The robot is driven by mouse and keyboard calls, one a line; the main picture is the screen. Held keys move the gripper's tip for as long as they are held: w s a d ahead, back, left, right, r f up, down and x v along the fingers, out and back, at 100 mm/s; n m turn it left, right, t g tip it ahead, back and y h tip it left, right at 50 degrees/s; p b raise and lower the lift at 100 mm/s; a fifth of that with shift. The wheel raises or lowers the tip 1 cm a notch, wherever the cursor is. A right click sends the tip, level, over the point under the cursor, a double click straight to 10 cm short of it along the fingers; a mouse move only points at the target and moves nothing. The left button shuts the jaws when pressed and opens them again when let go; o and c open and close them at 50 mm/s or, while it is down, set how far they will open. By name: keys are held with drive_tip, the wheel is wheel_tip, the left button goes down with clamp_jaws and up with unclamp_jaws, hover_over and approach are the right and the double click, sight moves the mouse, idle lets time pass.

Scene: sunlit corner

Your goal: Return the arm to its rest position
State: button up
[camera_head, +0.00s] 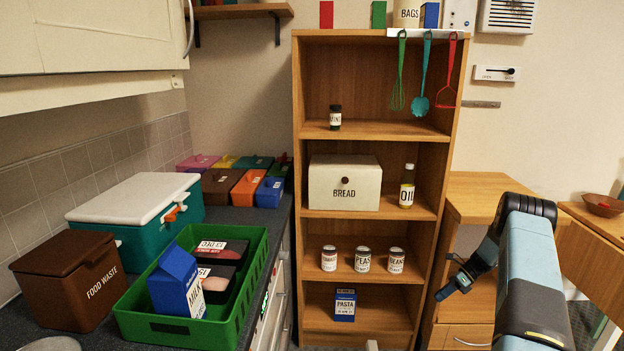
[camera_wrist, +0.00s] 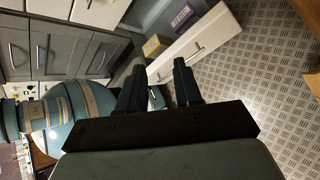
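My arm (camera_head: 527,262) rises at the right of the head view, bent, in front of the wooden cabinet. My gripper (camera_head: 441,294) hangs at the left of the arm, to the right of the shelf unit. In the wrist view my gripper (camera_wrist: 160,68) shows two dark fingers standing apart with nothing between them. It touches nothing that I can see.
A tall wooden shelf (camera_head: 371,139) holds a bread box (camera_head: 345,184), an oil bottle (camera_head: 407,186) and cans. A green crate (camera_head: 188,333) stands on the left counter. The wrist view shows an open drawer (camera_wrist: 190,49) with boxes, and metal floor (camera_wrist: 235,85).

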drive_tip(key=a+r+n+h, duration=0.2)
drive_tip(key=a+r+n, duration=0.1)
drive_tip(key=r, duration=0.9)
drive_tip(key=a+r+n+h, duration=0.1)
drive_tip(key=a+r+n, duration=0.25)
drive_tip(key=r, duration=0.75)
drive_tip(key=s+a+r+n+t+h, duration=0.1)
drive_tip(key=s+a+r+n+h, duration=0.25)
drive_tip(key=r, duration=0.55)
drive_tip(key=s+a+r+n+t, duration=0.1)
drive_tip(key=s+a+r+n, duration=0.1)
drive_tip(key=s+a+r, duration=0.55)
drive_tip(key=s+a+r+n+t+h, duration=0.1)
drive_tip(key=s+a+r+n, duration=0.15)
drive_tip(key=s+r, duration=0.4)
drive_tip(key=s+a+r+n+t+h, duration=0.1)
drive_tip(key=s+a+r+n, duration=0.1)
drive_tip(key=s+r+n, duration=0.35)
drive_tip(key=s+a+n+t+h, duration=0.1)
drive_tip(key=s+n, duration=0.4)
drive_tip(key=s, duration=1.5)
drive_tip(key=shift+a+r+t, duration=0.3)
drive_tip(key=shift+a+t, duration=0.3)
drive_tip(key=shift+t, duration=0.8)
drive_tip(key=shift+s+h, duration=0.2)
drive_tip(key=shift+h, duration=0.05)
